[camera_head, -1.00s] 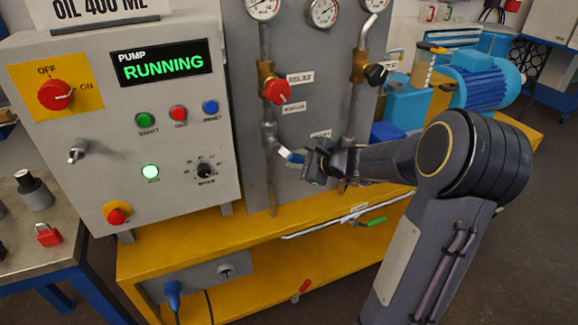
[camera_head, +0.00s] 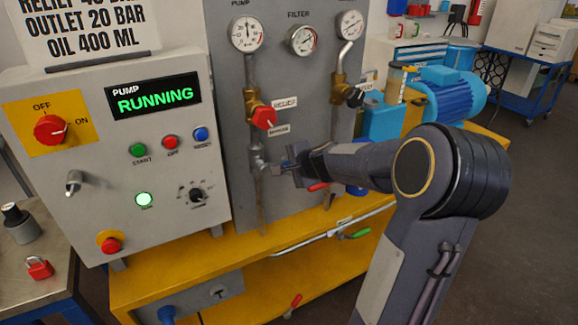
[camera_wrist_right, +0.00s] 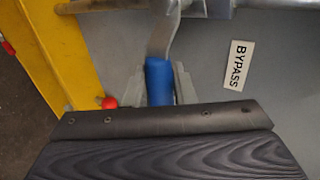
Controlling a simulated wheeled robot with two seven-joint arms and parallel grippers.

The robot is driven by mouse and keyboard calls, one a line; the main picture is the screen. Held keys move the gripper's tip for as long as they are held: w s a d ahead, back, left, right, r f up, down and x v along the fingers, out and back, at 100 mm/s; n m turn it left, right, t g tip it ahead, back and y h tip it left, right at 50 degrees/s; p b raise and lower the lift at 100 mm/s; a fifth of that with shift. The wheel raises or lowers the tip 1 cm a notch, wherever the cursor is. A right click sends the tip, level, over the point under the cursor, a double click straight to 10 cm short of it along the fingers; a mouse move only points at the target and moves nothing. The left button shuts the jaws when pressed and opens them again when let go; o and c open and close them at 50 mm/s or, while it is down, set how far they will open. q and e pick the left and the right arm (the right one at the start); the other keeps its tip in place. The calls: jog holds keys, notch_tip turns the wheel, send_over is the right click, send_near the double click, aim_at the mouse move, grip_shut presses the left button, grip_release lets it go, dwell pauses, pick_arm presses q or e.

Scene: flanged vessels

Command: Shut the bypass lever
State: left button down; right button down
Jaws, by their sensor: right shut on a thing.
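The bypass lever is a steel bar with a blue grip (camera_wrist_right: 158,82), beside the BYPASS label (camera_wrist_right: 237,65) in the right wrist view. My right gripper (camera_wrist_right: 159,86) has one finger on each side of the blue grip and is shut on it. In the head view my right gripper (camera_head: 288,168) is just right of the lower left pipe valve (camera_head: 257,161). It hides most of the lever there, so its exact angle is hard to tell. My left gripper is not in view.
The control box (camera_head: 120,215) with its RUNNING display (camera_head: 154,95) stands left. A red relief knob (camera_head: 263,117) sits above my gripper, and a red handle tip (camera_head: 318,187) shows just below it. The yellow bench (camera_head: 180,274) runs underneath. A blue motor (camera_head: 452,89) stands behind right.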

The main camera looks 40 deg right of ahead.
jog(key=shift+r, duration=0.15)
dwell(0.3)
jog(key=c, duration=1.3)
grip_release()
jog(key=shift+o, duration=0.2)
jog(key=p+v, duration=0.3)
jog(key=v, duration=0.4)
jog(key=shift+s+r, duration=0.2)
jog(key=shift+s, duration=0.1)
jog(key=shift+a, duration=0.15)
